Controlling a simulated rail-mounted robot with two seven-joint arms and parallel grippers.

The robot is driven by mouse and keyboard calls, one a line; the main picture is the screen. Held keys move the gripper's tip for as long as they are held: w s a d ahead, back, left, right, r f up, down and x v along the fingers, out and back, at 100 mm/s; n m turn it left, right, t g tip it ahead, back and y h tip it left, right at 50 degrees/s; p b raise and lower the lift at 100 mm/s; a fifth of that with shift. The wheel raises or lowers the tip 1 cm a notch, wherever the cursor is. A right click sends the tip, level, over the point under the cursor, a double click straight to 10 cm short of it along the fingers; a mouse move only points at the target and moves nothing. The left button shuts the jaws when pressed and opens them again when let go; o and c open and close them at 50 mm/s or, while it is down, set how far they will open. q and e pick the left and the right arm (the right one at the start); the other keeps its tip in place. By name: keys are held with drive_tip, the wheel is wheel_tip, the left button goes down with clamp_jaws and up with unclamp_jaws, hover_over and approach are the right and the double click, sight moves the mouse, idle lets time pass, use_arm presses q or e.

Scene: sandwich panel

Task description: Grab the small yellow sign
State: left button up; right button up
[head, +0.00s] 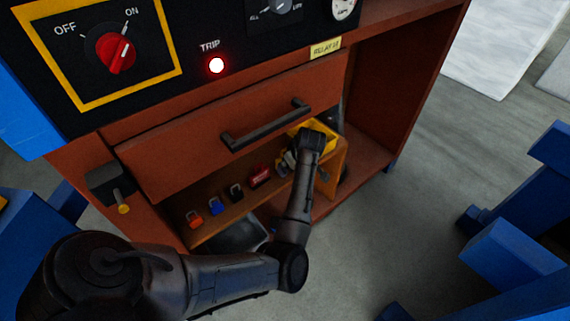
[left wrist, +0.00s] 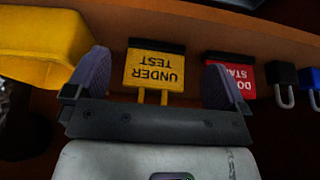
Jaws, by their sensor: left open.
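The small yellow sign (left wrist: 155,68), marked "UNDER TEST", shows upside down in the left wrist view. It has a dark strip along its top edge and two yellow prongs below. My left gripper (left wrist: 157,72) is open, with one finger on each side of the sign and gaps between. Whether the fingers reach level with the sign in depth is hard to tell. In the head view my left gripper (head: 288,160) reaches into the shelf under the drawer, and the sign is mostly hidden there. My right gripper is not in view.
A yellow bin (left wrist: 45,45) is close beside the left finger. A blue padlock (head: 214,206) and orange one (head: 194,219) follow. The drawer handle (head: 265,125) juts out above.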

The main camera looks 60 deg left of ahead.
use_arm(q)
drive_tip(key=a, duration=0.1)
drive_tip(key=a+b, duration=0.1)
drive_tip(key=a, duration=0.1)
drive_tip(key=a+b, duration=0.1)
drive_tip(key=shift+s+a+f, duration=0.1)
drive_tip(key=shift+s+a, duration=0.15)
drive_tip(key=shift+a, duration=0.1)
drive_tip(key=shift+a+f+b, duration=0.35)
drive_tip(key=shift+b, duration=0.3)
drive_tip(key=shift+d+f, duration=0.1)
drive_tip(key=shift+c, duration=1.3)
drive_tip(key=c, duration=0.5)
